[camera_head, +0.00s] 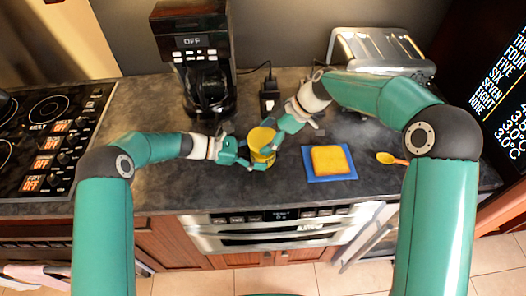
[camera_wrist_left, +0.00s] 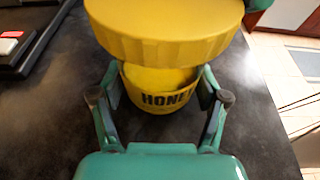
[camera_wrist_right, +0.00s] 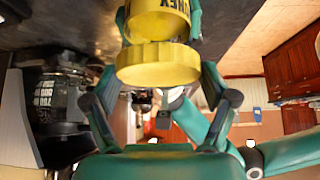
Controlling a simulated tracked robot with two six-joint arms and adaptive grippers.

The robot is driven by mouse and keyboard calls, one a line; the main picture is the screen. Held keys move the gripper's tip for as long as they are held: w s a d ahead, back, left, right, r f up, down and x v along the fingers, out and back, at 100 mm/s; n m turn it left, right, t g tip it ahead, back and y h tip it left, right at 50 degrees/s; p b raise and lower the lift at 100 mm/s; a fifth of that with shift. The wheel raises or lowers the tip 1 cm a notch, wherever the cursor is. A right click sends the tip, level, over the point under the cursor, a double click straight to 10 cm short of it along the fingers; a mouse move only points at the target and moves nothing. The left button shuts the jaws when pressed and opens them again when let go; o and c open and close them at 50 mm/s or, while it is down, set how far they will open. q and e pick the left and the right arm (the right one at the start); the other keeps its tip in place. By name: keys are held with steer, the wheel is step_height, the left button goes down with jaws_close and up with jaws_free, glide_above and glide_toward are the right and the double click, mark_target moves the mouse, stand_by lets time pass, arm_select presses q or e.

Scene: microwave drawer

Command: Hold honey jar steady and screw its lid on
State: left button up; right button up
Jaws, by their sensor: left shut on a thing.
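The yellow honey jar (camera_wrist_left: 158,98), marked HONEY, stands upright on the dark counter. In the left wrist view it is between the fingers of my left gripper (camera_wrist_left: 160,92), which is shut on it. The yellow lid (camera_wrist_left: 165,35) is above the jar, with part of the jar's open top showing below it. The lid (camera_wrist_right: 158,64) also shows in the right wrist view, between the fingers of my right gripper (camera_wrist_right: 158,72), which appears shut on it. The head view shows the lid (camera_head: 260,138) over the jar, partly hidden by my right gripper.
A blue mat (camera_head: 314,178) with a yellow slice (camera_head: 331,159) lies right of the jar, then an orange spoon (camera_head: 390,159). A coffee maker (camera_head: 201,60) and a toaster (camera_head: 377,51) stand behind. A stove (camera_head: 48,135) is left. The counter's front edge is close.

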steer(key=shift+s+f, duration=0.1)
steer(key=shift+s, duration=0.05)
steer(key=c, duration=0.7)
steer(key=shift+o, duration=0.2)
steer(key=shift+s+a+m+t, duration=0.1)
steer(key=shift+s+m+t, duration=0.1)
steer(key=shift+m+t, duration=0.6)
steer(key=m+t+h, duration=0.1)
steer(key=m, duration=0.3)
steer(key=shift+t, duration=0.4)
steer(key=shift+w+m+t+h, duration=0.15)
steer(key=shift+m+t+h, duration=0.7)
steer(key=shift+m, duration=0.85)
steer(key=shift+w, duration=0.1)
steer(key=o, duration=1.2)
steer(key=shift+w+d, duration=0.1)
steer(key=shift+d, duration=0.1)
steer(key=shift+a, duration=0.1)
